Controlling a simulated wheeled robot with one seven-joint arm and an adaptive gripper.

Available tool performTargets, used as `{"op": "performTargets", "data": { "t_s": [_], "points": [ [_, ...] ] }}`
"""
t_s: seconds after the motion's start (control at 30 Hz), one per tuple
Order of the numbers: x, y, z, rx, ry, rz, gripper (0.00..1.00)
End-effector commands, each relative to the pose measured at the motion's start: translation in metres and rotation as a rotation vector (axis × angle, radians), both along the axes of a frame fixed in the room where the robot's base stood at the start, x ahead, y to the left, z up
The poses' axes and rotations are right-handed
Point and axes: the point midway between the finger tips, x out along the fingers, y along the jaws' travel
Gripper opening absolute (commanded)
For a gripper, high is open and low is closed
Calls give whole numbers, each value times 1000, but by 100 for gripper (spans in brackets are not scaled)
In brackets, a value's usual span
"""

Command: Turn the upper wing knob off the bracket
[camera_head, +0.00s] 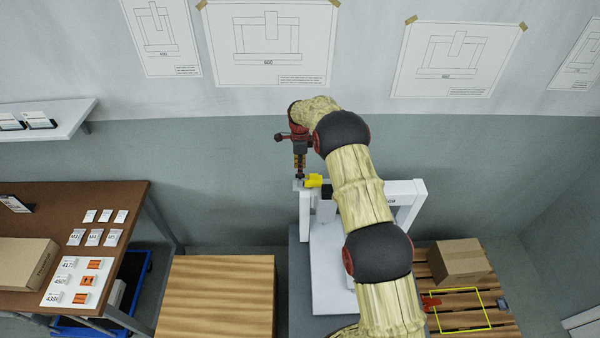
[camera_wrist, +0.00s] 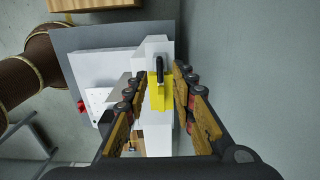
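A white gantry frame (camera_head: 391,187) stands on the grey floor plate behind my arm. A yellow part (camera_head: 314,181) sits on its left upper end, beside a black piece (camera_head: 327,191). In the wrist view the yellow part (camera_wrist: 161,98) lies between my finger pads, with a dark elongated piece (camera_wrist: 158,68) at its far end. I cannot clearly tell which of these is the upper wing knob. My gripper (camera_head: 300,174) points down over the left upper end. Its fingers (camera_wrist: 160,76) are apart, with gaps visible on both sides of the yellow part.
A wooden block table (camera_head: 215,295) stands left of the frame. A brown workbench (camera_head: 95,196) with a box and small cards is farther left. A pallet (camera_head: 468,312) with a cardboard box (camera_head: 459,261) lies to the right. The wall is close behind the frame.

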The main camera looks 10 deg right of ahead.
Motion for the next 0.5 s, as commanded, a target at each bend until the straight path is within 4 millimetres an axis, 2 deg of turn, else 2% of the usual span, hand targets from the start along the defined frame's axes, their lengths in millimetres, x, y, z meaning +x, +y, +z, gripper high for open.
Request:
{"op": "performTargets", "data": {
  "t_s": [0.2,0.5],
  "points": [
    [0,0,-26,0,0,1,26],
    [0,0,-34,0,-1,1,26]
  ]
}}
